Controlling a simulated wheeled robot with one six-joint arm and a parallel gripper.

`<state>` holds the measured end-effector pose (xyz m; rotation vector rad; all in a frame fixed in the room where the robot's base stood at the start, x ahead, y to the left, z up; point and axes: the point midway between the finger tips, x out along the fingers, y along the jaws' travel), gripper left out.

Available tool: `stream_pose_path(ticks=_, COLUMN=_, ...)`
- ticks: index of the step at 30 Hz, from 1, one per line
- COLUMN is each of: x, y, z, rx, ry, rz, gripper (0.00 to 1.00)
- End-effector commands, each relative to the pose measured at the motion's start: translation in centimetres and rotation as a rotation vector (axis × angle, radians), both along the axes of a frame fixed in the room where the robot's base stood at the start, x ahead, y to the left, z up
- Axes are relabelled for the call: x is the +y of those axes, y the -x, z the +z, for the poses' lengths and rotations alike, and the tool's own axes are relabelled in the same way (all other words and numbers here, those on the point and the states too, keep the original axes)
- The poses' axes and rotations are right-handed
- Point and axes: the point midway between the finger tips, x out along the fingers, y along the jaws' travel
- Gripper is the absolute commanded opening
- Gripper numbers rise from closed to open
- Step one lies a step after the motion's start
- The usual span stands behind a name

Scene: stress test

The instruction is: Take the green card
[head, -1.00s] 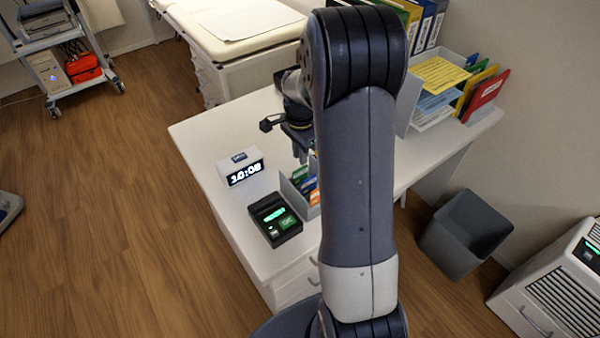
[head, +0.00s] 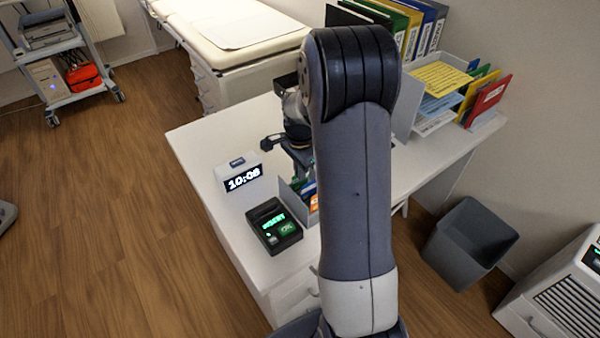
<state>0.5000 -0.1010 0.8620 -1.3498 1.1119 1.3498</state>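A small grey holder (head: 286,194) stands on the white desk, partly behind my arm. It holds several upright coloured cards; a green card (head: 296,183), a blue one and an orange one (head: 314,202) show at its left part. My gripper (head: 303,168) points down just above and behind the holder, close to the cards. My arm hides much of it, so I cannot tell its opening or whether it touches a card.
A black card terminal (head: 274,226) with a green lit screen sits in front of the holder. A clock (head: 240,174) stands to its left. A paper tray (head: 440,84) and binders (head: 413,30) stand at the back right.

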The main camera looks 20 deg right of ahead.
Motion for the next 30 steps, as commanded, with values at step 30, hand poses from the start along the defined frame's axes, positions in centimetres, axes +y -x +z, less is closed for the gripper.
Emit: stream_pose_path(ticks=30, x=0.0, y=0.0, z=5.0, rx=0.000, ry=0.000, rz=0.000, gripper=0.00)
